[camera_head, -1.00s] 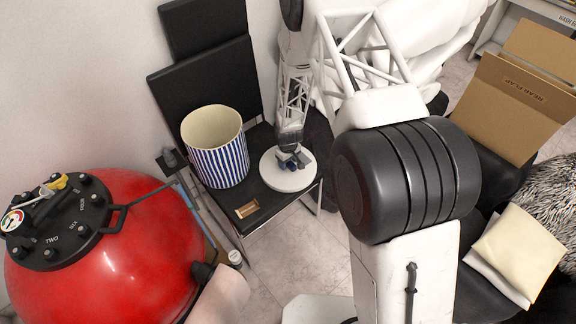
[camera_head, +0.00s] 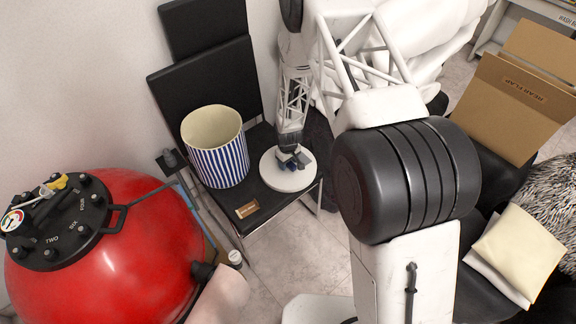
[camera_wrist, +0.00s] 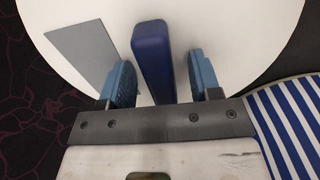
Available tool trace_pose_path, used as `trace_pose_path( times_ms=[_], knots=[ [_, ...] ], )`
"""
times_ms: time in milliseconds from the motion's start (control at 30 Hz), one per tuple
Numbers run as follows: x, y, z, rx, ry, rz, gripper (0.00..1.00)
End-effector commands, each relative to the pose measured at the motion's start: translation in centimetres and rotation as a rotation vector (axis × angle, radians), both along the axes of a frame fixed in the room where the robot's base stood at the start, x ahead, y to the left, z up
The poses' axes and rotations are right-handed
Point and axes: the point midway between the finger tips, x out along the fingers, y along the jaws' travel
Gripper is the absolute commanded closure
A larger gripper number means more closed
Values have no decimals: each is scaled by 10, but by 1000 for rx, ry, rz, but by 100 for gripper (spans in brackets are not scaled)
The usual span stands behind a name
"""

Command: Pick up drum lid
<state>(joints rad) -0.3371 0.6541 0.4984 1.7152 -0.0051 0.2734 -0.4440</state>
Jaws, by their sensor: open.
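The drum lid (camera_head: 288,181) is a white round disc lying on the black seat of a chair, to the right of a blue-and-white striped drum (camera_head: 218,158). In the wrist view the lid (camera_wrist: 235,40) fills the upper part, with a dark blue upright handle (camera_wrist: 152,58) and a flat grey patch (camera_wrist: 82,52) on it. My gripper (camera_head: 290,160) is right over the lid. In the wrist view its two blue fingers stand open on either side of the handle, with a gap showing on both sides.
The striped drum stands close to the lid; its striped wall also shows at the lower right of the wrist view (camera_wrist: 290,120). A small brown label (camera_head: 246,210) lies at the seat's front edge. A red pool filter (camera_head: 130,255) stands at left. The black chair back (camera_head: 205,85) rises behind.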

Motion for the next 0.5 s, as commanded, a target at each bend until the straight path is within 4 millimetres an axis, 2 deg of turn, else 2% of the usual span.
trace_pose_path(
  times_ms=[433,500],
  knots=[
    [0,0,-1,0,0,0,43],
    [0,0,-1,0,0,0,53]
  ],
)
